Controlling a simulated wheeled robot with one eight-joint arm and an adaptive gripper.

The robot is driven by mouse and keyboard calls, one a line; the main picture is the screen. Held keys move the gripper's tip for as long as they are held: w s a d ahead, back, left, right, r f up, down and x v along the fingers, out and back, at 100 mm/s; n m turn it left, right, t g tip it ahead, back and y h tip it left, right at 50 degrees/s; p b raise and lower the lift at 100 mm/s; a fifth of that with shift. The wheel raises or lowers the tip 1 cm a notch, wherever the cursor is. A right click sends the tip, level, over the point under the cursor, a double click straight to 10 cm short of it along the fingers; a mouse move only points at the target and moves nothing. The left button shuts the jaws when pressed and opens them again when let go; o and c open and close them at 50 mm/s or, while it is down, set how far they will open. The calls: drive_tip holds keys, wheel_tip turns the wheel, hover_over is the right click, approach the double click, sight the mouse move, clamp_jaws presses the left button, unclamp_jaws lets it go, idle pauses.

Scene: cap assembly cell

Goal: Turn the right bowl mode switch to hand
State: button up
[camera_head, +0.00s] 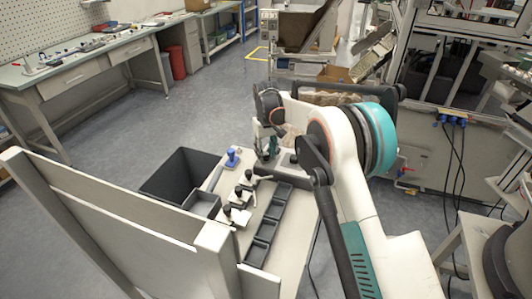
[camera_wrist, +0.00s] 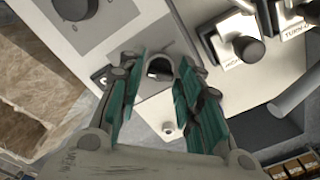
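My gripper (camera_wrist: 158,76) is open in the wrist view, with its two teal-padded fingers apart. A small dark knob or switch (camera_wrist: 159,68) under a grey arched rim lies between the fingertips, on a grey plate of a pale panel. I cannot tell whether the fingers touch it, how it is set, or whether it is the right bowl mode switch. A larger round dark knob (camera_wrist: 76,8) sits on another plate at the upper left.
Black knobs (camera_wrist: 248,48) with white printed labels stand at the wrist view's right. The head view shows a black bin (camera_head: 178,174), a blue-handled item (camera_head: 232,158) and a row of dark trays (camera_head: 268,228) near my arm. Open floor (camera_head: 120,130) lies left.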

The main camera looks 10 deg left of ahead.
clamp_jaws()
drive_tip(key=shift+m, duration=0.3)
drive_tip(key=m+p, duration=0.1)
drive_tip(key=m, duration=0.7)
drive_tip(key=shift+p, duration=0.4)
drive_tip(key=m, duration=0.4)
drive_tip(key=m+p, duration=0.1)
drive_tip(key=m, duration=0.4)
drive_tip(key=shift+m, duration=0.3)
